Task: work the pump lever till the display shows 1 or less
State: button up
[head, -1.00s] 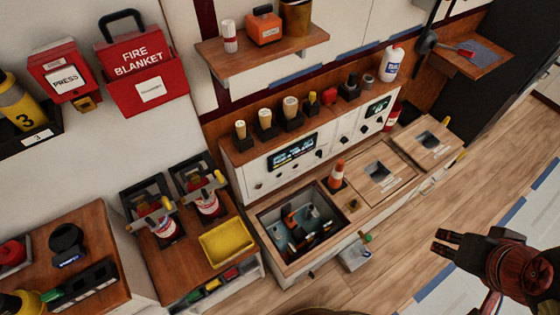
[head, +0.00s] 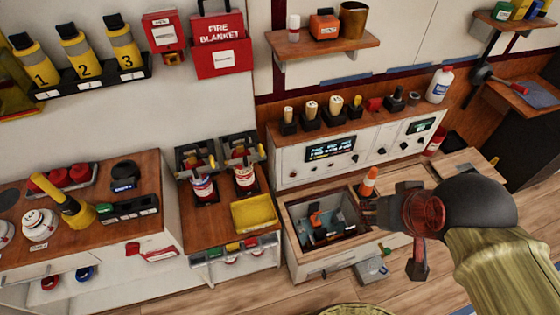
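A dark display (head: 330,149) with pale text sits at the left of the white console, and a smaller display (head: 420,126) sits at its right end. Their text is too small to read. No part is clearly the pump lever. A small grey box (head: 372,272) with a green-tipped handle (head: 385,251) on the low front ledge is one candidate. A dark lever (head: 487,74) on the right wall is another. My gripper (head: 366,211) is open and empty, pointing left over the open bin's right side, apart from both.
An orange cone (head: 368,182) stands close behind my gripper. The open bin (head: 292,215) holds dark and orange items. A yellow tray (head: 254,213) and two caged red-and-white canisters (head: 203,187) stand left. Bottles 1, 2 and 3 (head: 80,52) are on the wall rack.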

aim_at(520, 89)
jog(key=u, duration=0.1)
jog(key=i+l, duration=0.1)
jog(key=l, duration=0.45)
jog(key=i+l, duration=0.15)
jog(key=l, duration=0.45)
jog(key=i+l, duration=0.1)
jog(key=l, duration=0.5)
jog(key=i+l, duration=0.1)
jog(key=l, duration=0.45)
jog(key=i+l, duration=0.1)
jog(key=l, duration=0.45)
jog(key=i+l, duration=0.15)
jog(key=l, duration=0.45)
jog(key=i+l, duration=0.1)
jog(key=l, duration=0.5)
jog(key=i+l+z, duration=0.1)
jog(key=l, duration=0.45)
